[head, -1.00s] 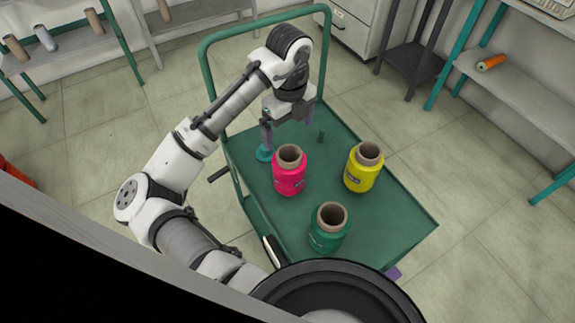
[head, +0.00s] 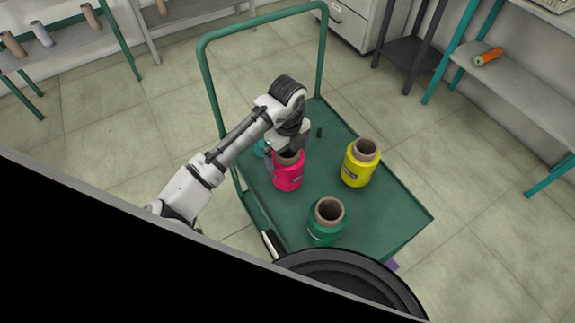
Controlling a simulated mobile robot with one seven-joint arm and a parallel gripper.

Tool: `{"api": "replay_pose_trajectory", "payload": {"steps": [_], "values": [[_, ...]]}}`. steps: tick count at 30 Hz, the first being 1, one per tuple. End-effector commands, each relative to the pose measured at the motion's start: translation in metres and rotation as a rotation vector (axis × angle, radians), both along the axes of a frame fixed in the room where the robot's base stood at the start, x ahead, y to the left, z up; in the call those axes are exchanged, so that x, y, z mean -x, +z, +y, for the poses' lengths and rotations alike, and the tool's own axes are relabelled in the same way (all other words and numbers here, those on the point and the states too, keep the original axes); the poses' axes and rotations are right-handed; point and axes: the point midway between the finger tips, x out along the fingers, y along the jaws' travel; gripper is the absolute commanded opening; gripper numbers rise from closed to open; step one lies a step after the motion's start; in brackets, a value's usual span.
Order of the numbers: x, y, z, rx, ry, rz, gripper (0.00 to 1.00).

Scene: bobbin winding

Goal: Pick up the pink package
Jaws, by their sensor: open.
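The pink package (head: 288,177) is a bright pink wound bobbin on a brown tube. It stands upright on the green cart (head: 385,222), left of its middle. My gripper (head: 287,152) is right at the top of it, and the wrist partly covers the tube's rim. The jaws are open. One finger shows along the left side of the pink package; the other is mostly hidden. I cannot tell whether the fingers touch it.
A yellow package (head: 360,166) stands to the right on the cart, and a green package (head: 327,226) stands nearer to me. The cart's tall handle (head: 213,90) rises behind my arm. A shelf with an orange bobbin (head: 487,57) is at the upper right.

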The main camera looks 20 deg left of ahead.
Motion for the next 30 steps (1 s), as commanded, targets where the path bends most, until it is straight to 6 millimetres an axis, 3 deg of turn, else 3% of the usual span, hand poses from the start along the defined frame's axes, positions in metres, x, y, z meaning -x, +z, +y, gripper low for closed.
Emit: {"api": "replay_pose_trajectory", "payload": {"steps": [3,19,30], "values": [[0.0,0.0,0.0,0.0,0.0,0.0,1.0],[0.0,0.001,0.0,0.0,0.001,-0.001,0.31],[-0.001,0.01,0.0,0.0,0.001,-0.001,0.31]]}}
